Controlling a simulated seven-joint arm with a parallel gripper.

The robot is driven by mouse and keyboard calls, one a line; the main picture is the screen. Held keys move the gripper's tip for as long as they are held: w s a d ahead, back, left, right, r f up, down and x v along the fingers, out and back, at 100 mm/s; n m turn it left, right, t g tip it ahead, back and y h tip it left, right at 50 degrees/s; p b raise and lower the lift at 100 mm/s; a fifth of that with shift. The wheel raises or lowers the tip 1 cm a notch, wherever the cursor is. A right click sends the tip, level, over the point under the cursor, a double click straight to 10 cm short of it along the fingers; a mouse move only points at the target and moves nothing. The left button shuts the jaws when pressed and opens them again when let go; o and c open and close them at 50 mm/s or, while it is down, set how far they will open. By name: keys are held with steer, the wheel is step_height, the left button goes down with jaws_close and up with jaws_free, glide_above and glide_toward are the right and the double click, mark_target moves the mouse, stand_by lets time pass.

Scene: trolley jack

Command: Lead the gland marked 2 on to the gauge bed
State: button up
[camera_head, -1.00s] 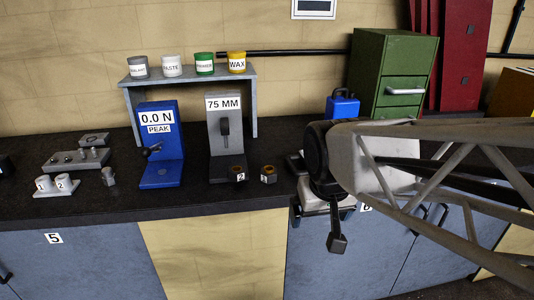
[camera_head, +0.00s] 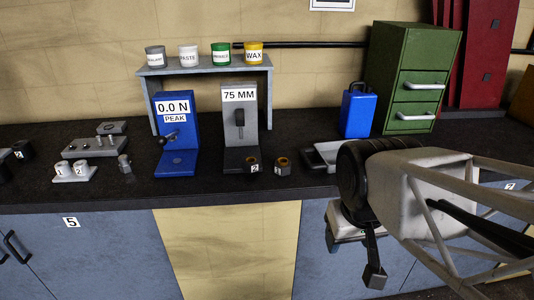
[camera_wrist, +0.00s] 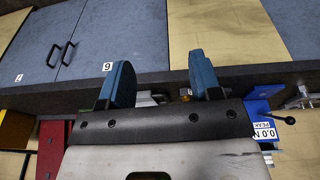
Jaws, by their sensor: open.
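Two dark hex glands with brass tops stand at the front of the 75 MM gauge in the head view. The left gland (camera_head: 253,165) carries a tag that looks like 2 and is at the right front of the grey gauge bed (camera_head: 237,168); whether it rests on the bed or beside it I cannot tell. The right gland (camera_head: 282,166) stands apart on the bench; its tag is too small to read surely. My gripper (camera_wrist: 165,78) is open, its two blue fingers apart in the wrist view, near the bench's front edge, right of the glands. No gland shows clearly between the fingers.
A grey tray (camera_head: 325,156) lies right of the glands, partly hidden by my arm. A blue 0.0 N peak gauge (camera_head: 176,140) stands left of the grey gauge. A blue box (camera_head: 358,112) and green cabinet (camera_head: 414,85) stand behind. The bench front near the glands is clear.

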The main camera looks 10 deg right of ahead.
steer(key=shift+w+d+f+n+g+h, duration=0.15)
steer(key=shift+w+f+n+g+h, duration=0.25)
steer(key=shift+n, duration=0.6)
steer(key=c, duration=0.5)
steer(key=w+n, duration=0.1)
steer(key=w+f+n+h, duration=0.1)
steer(key=n, duration=0.1)
steer(key=f+n+g+h, duration=0.1)
steer(key=n, duration=0.1)
steer(key=shift+w+d, duration=0.35)
steer(key=shift+w, duration=0.05)
jaws_close()
steer(key=w+a+f+n+t+h, duration=0.1)
steer(key=w+f+n+h, duration=0.1)
steer(key=w+n+h, duration=0.35)
steer(key=w+a+f+n+t+h, duration=0.1)
steer(key=w+a+f+n+h, duration=0.1)
steer(key=w+n, duration=0.7)
steer(key=w+a+f+n+t, duration=0.3)
steer(key=w+a+n+t, duration=0.2)
steer(key=a+n, duration=0.5)
steer(key=w+a+f+n+t, duration=0.3)
steer(key=w+a+n+t, duration=0.2)
steer(key=a+n, duration=0.5)
steer(key=n+t, duration=0.2)
steer(key=n, duration=0.3)
steer(key=shift+w+a+f+y, duration=0.2)
steer(key=shift+a+f+y, duration=0.05)
steer(key=shift+a+y, duration=0.1)
steer(key=shift+n, duration=0.25)
